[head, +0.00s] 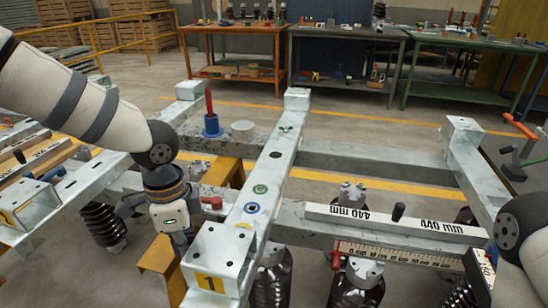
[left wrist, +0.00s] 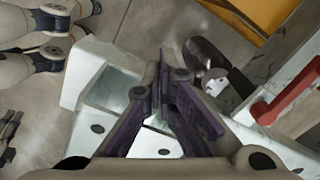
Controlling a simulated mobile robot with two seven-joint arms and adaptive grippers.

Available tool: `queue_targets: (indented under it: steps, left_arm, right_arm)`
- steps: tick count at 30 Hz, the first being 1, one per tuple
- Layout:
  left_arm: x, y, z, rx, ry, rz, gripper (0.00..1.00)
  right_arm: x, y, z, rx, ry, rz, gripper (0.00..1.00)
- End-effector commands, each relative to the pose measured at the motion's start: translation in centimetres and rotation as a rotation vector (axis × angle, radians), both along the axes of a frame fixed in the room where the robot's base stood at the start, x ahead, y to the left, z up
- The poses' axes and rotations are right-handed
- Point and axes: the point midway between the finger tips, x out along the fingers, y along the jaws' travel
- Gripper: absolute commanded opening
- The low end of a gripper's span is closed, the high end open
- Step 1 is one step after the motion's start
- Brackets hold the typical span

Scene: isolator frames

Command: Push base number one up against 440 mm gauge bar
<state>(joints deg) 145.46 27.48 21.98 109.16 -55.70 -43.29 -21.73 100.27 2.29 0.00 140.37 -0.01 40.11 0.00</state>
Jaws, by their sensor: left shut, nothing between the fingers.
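Base number one (head: 268,185) is a long pale metal beam running away from me, with a box end and yellow "1" label at the near end. The white 440 mm gauge bar (head: 415,228), with a black knob, lies on the cross rail to its right. A short stretch of rail shows between the bar's left end and the base. My left gripper (head: 184,246) is shut and empty, pointing down at the left side of the base's near end. In the left wrist view its closed fingers (left wrist: 163,80) are over pale metal. My right arm shows at the right edge; its gripper is hidden.
A steel scale (head: 395,252) lies along the gauge bar's near side. A red-handled tool in a blue holder (head: 211,124) stands on the rear left rail. Another pale beam (head: 470,170) stands at right. Dark ribbed insulators (head: 270,283) hang below the rails.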

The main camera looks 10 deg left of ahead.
Motion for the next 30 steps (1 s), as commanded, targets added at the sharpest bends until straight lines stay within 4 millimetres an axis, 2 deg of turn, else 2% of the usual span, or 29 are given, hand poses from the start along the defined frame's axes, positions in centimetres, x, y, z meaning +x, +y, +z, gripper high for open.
queue_targets:
  steps: [30]
  left_arm:
    - [-0.2, -3.5, -0.1, -0.009, -0.002, -0.002, 0.0]
  right_arm:
    - [0.5, 0.0, 0.4, 0.0, -0.017, 0.0, 0.4]
